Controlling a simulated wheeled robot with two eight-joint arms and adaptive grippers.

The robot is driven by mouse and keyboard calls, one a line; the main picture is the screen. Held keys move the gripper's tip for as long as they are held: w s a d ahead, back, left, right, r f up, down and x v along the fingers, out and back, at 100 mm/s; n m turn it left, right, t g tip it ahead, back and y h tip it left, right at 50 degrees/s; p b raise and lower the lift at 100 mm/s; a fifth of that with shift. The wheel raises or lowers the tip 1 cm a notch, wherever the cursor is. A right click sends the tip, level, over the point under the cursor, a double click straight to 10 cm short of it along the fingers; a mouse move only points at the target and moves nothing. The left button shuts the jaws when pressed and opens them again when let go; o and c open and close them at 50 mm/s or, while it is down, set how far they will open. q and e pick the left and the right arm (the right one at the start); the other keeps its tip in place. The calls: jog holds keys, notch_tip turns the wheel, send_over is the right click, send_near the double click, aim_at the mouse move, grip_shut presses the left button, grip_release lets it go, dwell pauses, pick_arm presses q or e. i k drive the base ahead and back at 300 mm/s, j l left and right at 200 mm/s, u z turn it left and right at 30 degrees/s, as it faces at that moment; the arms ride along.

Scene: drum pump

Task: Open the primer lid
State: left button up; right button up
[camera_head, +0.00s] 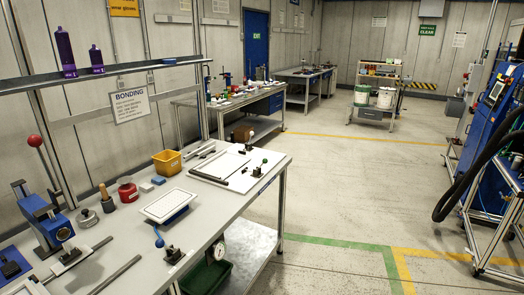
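No lid marked as primer can be read from here. A red round container (127,191) with a darker red top stands on the grey bonding bench (215,205); its top looks in place. A small metal pot (87,218) with a knob-like top stands to its left. Between them is a wooden-handled item (105,198). Two purple bottles (66,52) stand on the shelf above. I cannot tell which of these is the primer. Neither of my grippers shows in the head view.
A blue press (45,220) with a red-knobbed lever is at bench left. A yellow bin (167,163), a white perforated plate (168,205) and a white board (222,165) lie further right. A blue machine (492,120) stands far right. The middle floor is clear.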

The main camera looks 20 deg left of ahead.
aim_at(86, 215)
jog(key=i+u, duration=0.25)
jog(key=i, duration=0.2)
jog(key=i+l+u, duration=0.1)
jog(key=i+u, duration=0.4)
jog(key=u, duration=0.25)
jog(key=i+u, duration=0.25)
jog(key=u, duration=0.25)
jog(key=i+u, duration=0.25)
jog(key=u, duration=0.2)
jog(key=i+l+u, duration=0.15)
jog(key=i+u, duration=0.2)
jog(key=u, duration=0.15)
